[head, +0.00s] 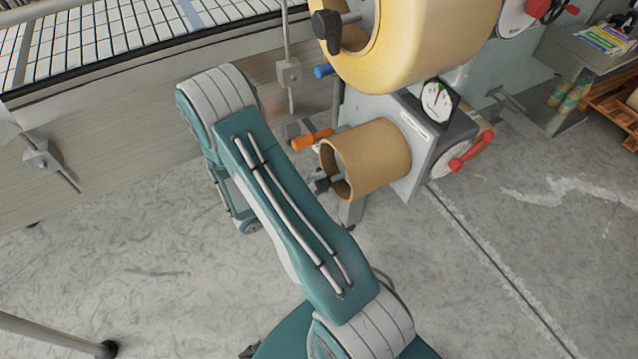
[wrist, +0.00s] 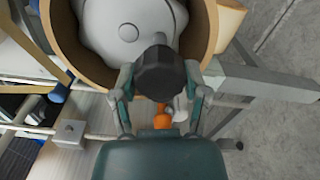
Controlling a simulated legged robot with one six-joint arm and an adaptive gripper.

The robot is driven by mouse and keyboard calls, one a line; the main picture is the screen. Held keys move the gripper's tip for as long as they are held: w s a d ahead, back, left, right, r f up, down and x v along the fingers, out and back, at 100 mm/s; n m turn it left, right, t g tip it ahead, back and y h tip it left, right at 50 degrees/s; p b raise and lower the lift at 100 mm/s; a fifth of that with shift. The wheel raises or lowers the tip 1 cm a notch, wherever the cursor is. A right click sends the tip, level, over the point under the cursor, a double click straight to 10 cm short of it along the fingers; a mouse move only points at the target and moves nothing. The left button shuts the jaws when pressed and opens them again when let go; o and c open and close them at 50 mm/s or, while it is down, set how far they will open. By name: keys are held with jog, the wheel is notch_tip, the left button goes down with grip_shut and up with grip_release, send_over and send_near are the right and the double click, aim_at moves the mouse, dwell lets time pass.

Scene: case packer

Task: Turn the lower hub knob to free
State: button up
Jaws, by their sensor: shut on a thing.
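The lower hub knob is a black faceted knob (wrist: 160,70) at the middle of the wrist view, in front of a grey hub (wrist: 122,28) inside a brown cardboard core (wrist: 203,35). My gripper (wrist: 160,76) has one finger on each side of the knob and is shut on it. In the head view, the dark knob (head: 323,185) shows at the open mouth of the lower cardboard core (head: 385,158). My arm reaches down on the left there, and my gripper's fingers cannot be made out. Which position the knob is turned to cannot be told.
An orange handle (head: 312,139) sticks out just above the lower core; it also shows in the wrist view (wrist: 162,121). A large tape roll (head: 430,45) with its own black knob (head: 327,31) hangs above. A red lever (head: 472,150) and dial are at the right. Floor is open below.

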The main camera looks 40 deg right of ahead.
jog(key=shift+m, duration=1.2)
jog(key=shift+s+f, duration=0.1)
jog(key=o, duration=1.1)
jog(key=shift+d, duration=0.1)
jog(key=shift+o, duration=0.2)
jog(key=v, duration=1.2)
